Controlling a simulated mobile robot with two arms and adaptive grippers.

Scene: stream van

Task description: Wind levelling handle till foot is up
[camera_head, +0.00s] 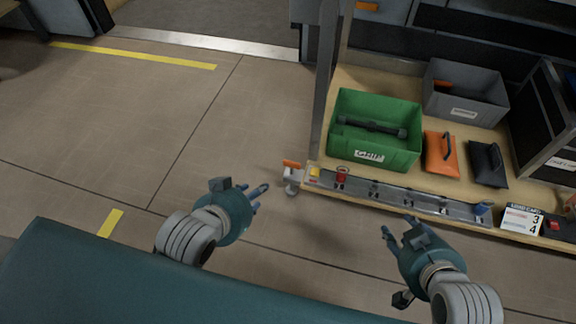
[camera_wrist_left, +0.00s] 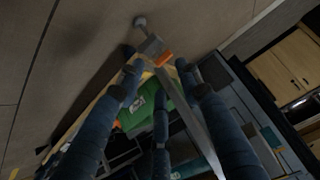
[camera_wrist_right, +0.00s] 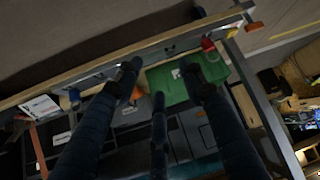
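A small grey levelling unit (camera_head: 292,175) with an orange handle (camera_head: 291,163) sits at the left front corner of the wooden shelf. Its round foot (camera_head: 291,190) is at the bottom, close to the floor; I cannot tell whether it touches. The orange handle also shows in the left wrist view (camera_wrist_left: 164,60) and the right wrist view (camera_wrist_right: 253,26). My left gripper (camera_head: 259,193) is open and empty, left of and nearer than the unit, not touching it. My right gripper (camera_head: 398,227) is open and empty in front of the shelf's front rail.
The shelf holds a green crate (camera_head: 345,150), a grey bin (camera_head: 440,103), an orange pouch (camera_head: 436,160) and a black pouch (camera_head: 484,170). A red item (camera_head: 342,175) and a blue cup (camera_head: 483,208) are on the front rail. The floor (camera_head: 130,140) at left is clear.

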